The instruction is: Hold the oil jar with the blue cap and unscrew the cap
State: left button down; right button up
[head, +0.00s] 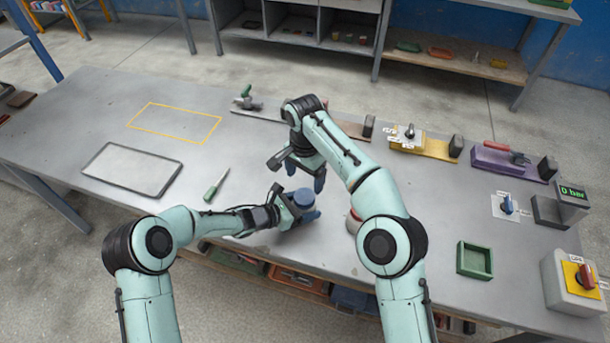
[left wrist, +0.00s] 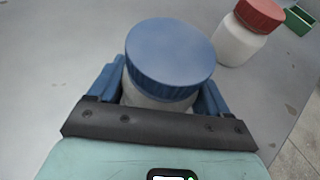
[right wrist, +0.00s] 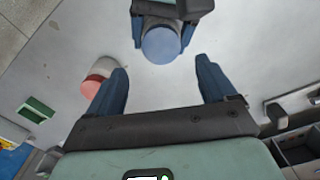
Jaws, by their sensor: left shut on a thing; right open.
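The oil jar with the blue cap (head: 304,197) stands on the workbench near its front edge. My left gripper (head: 297,210) is shut around the jar's body below the cap. In the left wrist view the blue cap (left wrist: 170,55) is on the jar, and the white body (left wrist: 155,101) shows between the fingers. My right gripper (head: 305,176) is open and empty, above and behind the jar. In the right wrist view the cap (right wrist: 161,45) lies ahead of the open fingers (right wrist: 163,80), apart from them.
A white jar with a red cap (left wrist: 262,14) stands to the right, partly behind my right arm in the head view. A green tray (head: 475,260) lies further right. A screwdriver (head: 216,186) and a grey tray (head: 131,171) lie at left. Tool stands line the back edge.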

aim_at(305, 196)
jog(key=shift+f, duration=3.95)
jog(key=c, duration=1.1)
jog(key=n, duration=0.6)
jog(key=shift+d, duration=0.15)
jog(key=o, duration=1.1)
jog(key=shift+o, duration=0.4)
